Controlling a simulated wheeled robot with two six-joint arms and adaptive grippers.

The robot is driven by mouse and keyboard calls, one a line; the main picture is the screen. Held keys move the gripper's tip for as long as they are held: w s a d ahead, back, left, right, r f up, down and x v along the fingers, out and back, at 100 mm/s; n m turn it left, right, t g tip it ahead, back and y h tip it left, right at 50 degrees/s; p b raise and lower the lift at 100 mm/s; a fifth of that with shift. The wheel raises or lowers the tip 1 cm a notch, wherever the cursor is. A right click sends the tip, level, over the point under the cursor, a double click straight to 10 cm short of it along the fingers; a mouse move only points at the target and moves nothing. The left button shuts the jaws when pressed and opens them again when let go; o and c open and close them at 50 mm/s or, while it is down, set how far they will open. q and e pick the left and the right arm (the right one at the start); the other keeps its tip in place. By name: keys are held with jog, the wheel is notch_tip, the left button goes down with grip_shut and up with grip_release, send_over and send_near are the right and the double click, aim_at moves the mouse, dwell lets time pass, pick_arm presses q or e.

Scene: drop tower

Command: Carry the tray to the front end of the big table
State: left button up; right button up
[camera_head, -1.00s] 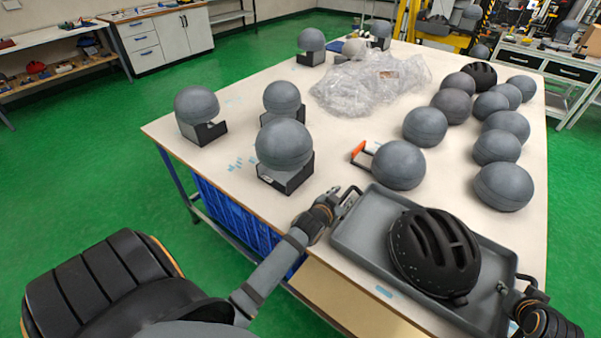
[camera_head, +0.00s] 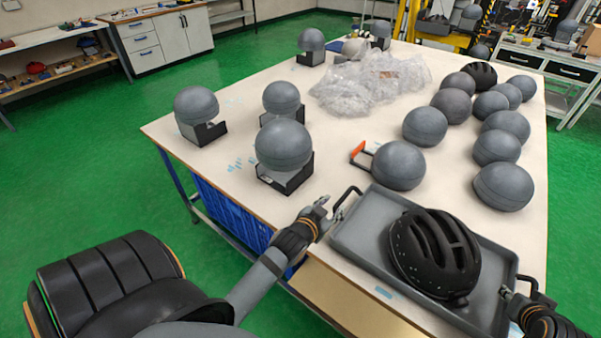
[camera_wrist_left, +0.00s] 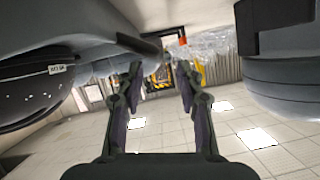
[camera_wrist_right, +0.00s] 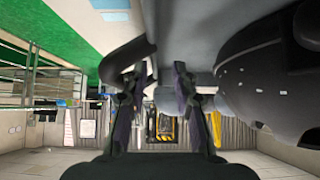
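The grey tray (camera_head: 372,262) lies on the near right part of the big table (camera_head: 330,262), with a black helmet (camera_head: 434,252) in it. Its black left handle (camera_head: 346,195) stands clear. My left gripper (camera_head: 326,205) is open and empty just left of that handle; the left wrist view (camera_wrist_left: 161,80) shows its fingers apart. My right gripper (camera_head: 507,294) is by the black right handle (camera_head: 530,281). In the right wrist view (camera_wrist_right: 160,72) its fingers are apart with nothing seen between them, and the handle (camera_wrist_right: 127,60) is beside them.
Several grey headforms (camera_head: 398,165) stand behind the tray and along the right side. Others sit on black stands (camera_head: 285,172) at left. Crumpled clear plastic (camera_head: 370,82) and an orange-ended item (camera_head: 358,150) lie farther back. Green floor (camera_head: 130,180) is free at left.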

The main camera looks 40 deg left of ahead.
jog(key=v, duration=0.9)
jog(key=shift+s, duration=0.1)
